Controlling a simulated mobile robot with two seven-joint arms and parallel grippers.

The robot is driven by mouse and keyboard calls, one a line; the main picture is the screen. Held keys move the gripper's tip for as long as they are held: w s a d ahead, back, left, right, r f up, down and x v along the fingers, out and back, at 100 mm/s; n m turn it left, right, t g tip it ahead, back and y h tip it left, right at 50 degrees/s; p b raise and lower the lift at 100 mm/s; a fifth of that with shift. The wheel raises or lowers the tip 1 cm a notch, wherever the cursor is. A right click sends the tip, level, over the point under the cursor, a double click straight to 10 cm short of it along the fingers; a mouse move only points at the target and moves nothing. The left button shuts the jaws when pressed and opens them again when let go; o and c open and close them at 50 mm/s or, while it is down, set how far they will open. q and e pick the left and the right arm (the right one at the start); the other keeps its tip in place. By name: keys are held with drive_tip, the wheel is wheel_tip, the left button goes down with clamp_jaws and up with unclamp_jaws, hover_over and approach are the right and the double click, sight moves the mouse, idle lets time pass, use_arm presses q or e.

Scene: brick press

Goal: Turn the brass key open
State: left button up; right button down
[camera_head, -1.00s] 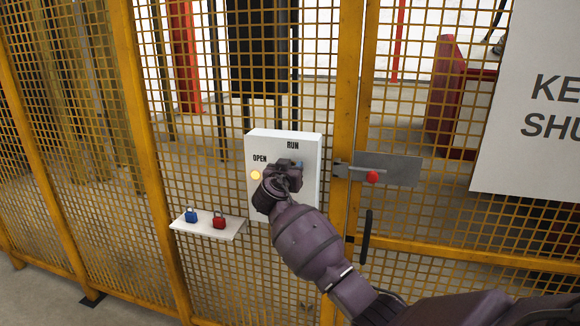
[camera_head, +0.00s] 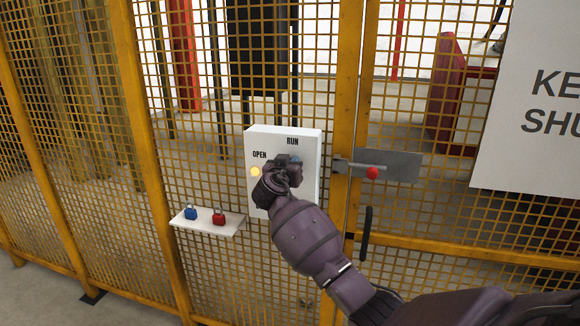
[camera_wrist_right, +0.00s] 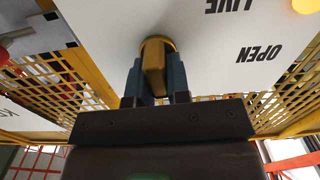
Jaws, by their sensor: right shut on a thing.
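The white switch box (camera_head: 309,180) hangs on the yellow mesh fence, with the words OPEN and RUN on its face. A lit yellow lamp (camera_head: 255,172) sits below OPEN; part of it shows in the right wrist view (camera_wrist_right: 305,5). My right gripper (camera_head: 292,161) is at the face of the box. In the right wrist view, the brass key (camera_wrist_right: 154,68) stands between its two blue-grey fingers, and the gripper is shut on it. OPEN and LIVE show upside down beside the key. In the head view my gripper hides the key. My left gripper is not in view.
A small white shelf (camera_head: 207,228) left of the box holds a blue padlock (camera_head: 190,213) and a red padlock (camera_head: 219,217). Right of the box are a bolt with a red knob (camera_head: 372,173), a black handle (camera_head: 366,235) and a white sign (camera_head: 535,110).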

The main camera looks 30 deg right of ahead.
drive_tip(key=shift+a+f+n+b, duration=0.1)
drive_tip(key=shift+f+n+b, duration=0.1)
drive_tip(key=shift+n+b, duration=0.4)
drive_tip(key=shift+w+n+b, duration=0.1)
drive_tip(key=shift+n+b, duration=0.25)
drive_tip(key=shift+n, duration=0.55)
drive_tip(key=n+p, duration=0.1)
drive_tip(key=n, duration=0.1)
drive_tip(key=shift+w+r+n, duration=0.1)
drive_tip(key=shift+n, duration=0.2)
drive_tip(key=n+p, duration=0.1)
drive_tip(key=n, duration=0.1)
drive_tip(key=shift+a+n, duration=0.1)
drive_tip(key=shift+n, duration=0.3)
drive_tip(key=n, duration=0.4)
drive_tip(key=shift+w+f+n+p, duration=0.1)
drive_tip(key=shift+f+n+p, duration=0.2)
drive_tip(key=shift+a+f+n, duration=0.1)
drive_tip(key=shift+f+n, duration=0.1)
drive_tip(key=shift+n, duration=2)
drive_tip(key=c, duration=1.1)
unclamp_jaws()
